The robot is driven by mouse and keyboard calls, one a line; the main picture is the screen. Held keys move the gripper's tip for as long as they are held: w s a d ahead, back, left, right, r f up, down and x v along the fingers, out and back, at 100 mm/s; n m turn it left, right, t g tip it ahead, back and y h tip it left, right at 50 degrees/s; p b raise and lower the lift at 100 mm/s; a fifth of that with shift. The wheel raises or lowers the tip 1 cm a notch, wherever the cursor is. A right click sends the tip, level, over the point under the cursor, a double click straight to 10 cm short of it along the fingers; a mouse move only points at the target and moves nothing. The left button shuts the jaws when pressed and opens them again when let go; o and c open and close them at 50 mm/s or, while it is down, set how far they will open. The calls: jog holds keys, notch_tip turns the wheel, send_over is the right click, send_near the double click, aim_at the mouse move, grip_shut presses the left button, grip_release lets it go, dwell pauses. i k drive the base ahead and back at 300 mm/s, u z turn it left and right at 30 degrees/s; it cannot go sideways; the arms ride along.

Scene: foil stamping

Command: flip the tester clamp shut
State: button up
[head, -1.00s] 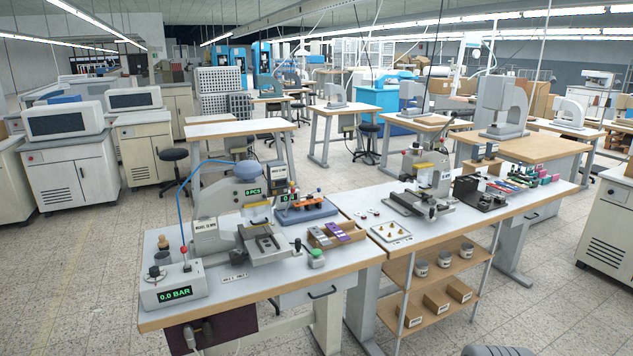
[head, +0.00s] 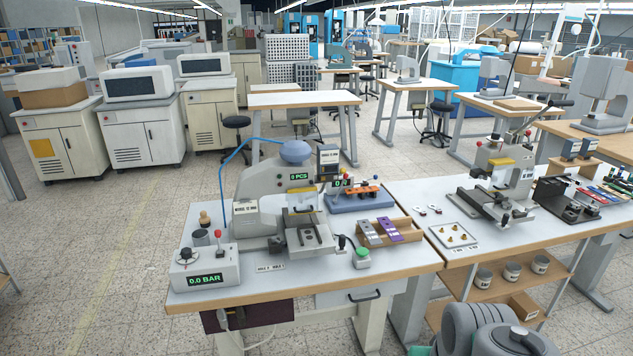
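A small tester (head: 360,204) with a blue base stands at the back right of the near-left table, behind a wooden tray. It bears an orange bar with dark knobs (head: 362,188), which looks like its clamp part. A small green-lit display (head: 342,184) sits at its left. The clamp is too small in the head view to tell whether it is open or shut. My gripper is not in view; only grey rounded links of my arm show at the bottom right, well in front of the tester.
A foil stamping press (head: 265,205) stands left of the tester. The wooden tray (head: 408,237) holds purple and grey pieces, with a green button box (head: 362,258) in front. A pressure box (head: 205,268) reads 0.0 BAR. A second press (head: 500,180) stands on the right table. Floor is open at left.

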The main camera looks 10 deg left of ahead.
aim_at(375, 177)
jog(key=u, duration=0.15)
jog(key=k, duration=0.65)
jog(key=z, duration=0.55)
jog(key=i, duration=1.45)
jog(key=u, duration=0.85)
jog(key=i, duration=0.6)
jog(key=u, duration=0.7)
jog(key=i, duration=0.5)
